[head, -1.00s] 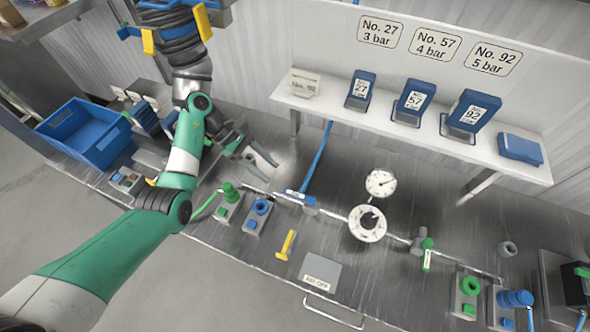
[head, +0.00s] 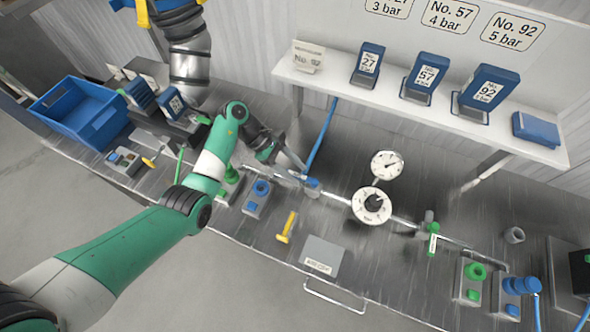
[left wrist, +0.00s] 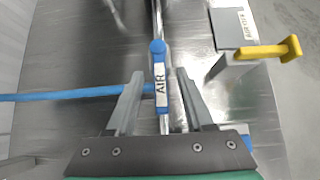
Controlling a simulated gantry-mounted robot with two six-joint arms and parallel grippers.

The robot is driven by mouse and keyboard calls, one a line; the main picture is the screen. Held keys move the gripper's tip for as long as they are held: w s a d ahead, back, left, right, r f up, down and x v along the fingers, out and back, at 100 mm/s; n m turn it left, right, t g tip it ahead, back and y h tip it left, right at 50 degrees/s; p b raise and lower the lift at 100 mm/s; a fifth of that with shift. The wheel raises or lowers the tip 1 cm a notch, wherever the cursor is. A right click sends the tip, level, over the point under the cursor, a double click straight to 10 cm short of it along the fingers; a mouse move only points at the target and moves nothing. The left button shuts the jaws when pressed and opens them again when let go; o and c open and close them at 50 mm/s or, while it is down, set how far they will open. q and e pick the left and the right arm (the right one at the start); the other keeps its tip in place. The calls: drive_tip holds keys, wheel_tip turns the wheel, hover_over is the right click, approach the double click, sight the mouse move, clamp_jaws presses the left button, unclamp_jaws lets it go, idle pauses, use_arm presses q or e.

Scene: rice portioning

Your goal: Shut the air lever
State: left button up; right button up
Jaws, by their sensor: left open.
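The blue air lever (left wrist: 163,105) with its white AIR label lies in line with the metal pipe in the left wrist view. In the head view its blue end (head: 313,186) shows beside my left gripper (head: 300,174), which partly hides the rest. My left gripper (left wrist: 160,75) is open. Its two fingers lie on either side of the lever in the left wrist view, with visible gaps. I cannot tell how far above the lever they are. My right gripper is not in view.
A blue hose (head: 323,138) runs back from beside the lever. Two dial gauges (head: 371,205) and a green-handled valve (head: 433,238) stand along the pipe to the right. A yellow handle (head: 287,227) and a grey plate (head: 322,256) are in front. A shelf (head: 330,86) holds blue blocks behind.

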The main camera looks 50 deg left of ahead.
use_arm(q)
clamp_jaws()
idle(1.4)
